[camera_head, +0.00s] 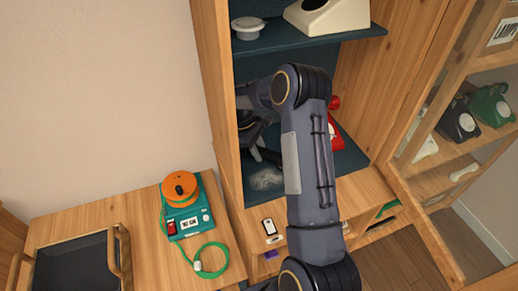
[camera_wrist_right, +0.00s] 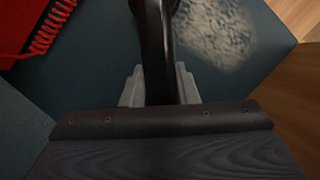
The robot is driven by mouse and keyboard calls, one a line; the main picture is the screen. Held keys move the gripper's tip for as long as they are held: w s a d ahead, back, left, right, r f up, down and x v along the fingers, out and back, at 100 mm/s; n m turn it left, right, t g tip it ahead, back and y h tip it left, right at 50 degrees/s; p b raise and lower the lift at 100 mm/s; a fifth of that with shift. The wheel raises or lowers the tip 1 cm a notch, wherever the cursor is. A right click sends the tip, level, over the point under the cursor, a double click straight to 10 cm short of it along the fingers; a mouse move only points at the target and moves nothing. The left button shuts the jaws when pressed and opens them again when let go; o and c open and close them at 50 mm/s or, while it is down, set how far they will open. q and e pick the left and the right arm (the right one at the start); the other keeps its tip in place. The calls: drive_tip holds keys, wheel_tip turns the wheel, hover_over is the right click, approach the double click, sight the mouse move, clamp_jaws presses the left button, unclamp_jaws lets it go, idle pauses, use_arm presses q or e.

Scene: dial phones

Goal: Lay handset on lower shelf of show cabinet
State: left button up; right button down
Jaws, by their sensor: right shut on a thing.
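The show cabinet (camera_head: 208,75) stands in the middle of the head view, with its dark teal lower shelf (camera_head: 352,160) below an upper shelf (camera_head: 285,42). My right arm reaches into the lower space. My right gripper (camera_wrist_right: 160,90) is shut on a black handset (camera_wrist_right: 155,45) in the wrist view, its pale fingers on either side of it. The handset is over the teal shelf; I cannot tell whether it touches. In the head view my arm hides most of gripper and handset. My left gripper is not in view.
A red phone (camera_head: 337,137) with a coiled cord (camera_wrist_right: 52,25) sits on the lower shelf. A pale mottled patch (camera_head: 265,179) lies near its front left. A beige phone body (camera_head: 335,17) and white dish (camera_head: 248,27) are on the upper shelf. A glass-fronted case stands right.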

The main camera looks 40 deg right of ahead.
drive_tip(key=shift+f+b, duration=0.35)
drive_tip(key=shift+f, duration=0.2)
idle(0.4)
drive_tip(key=c, duration=1.1)
unclamp_jaws()
drive_tip(key=shift+o, duration=0.2)
drive_tip(key=shift+r, duration=0.1)
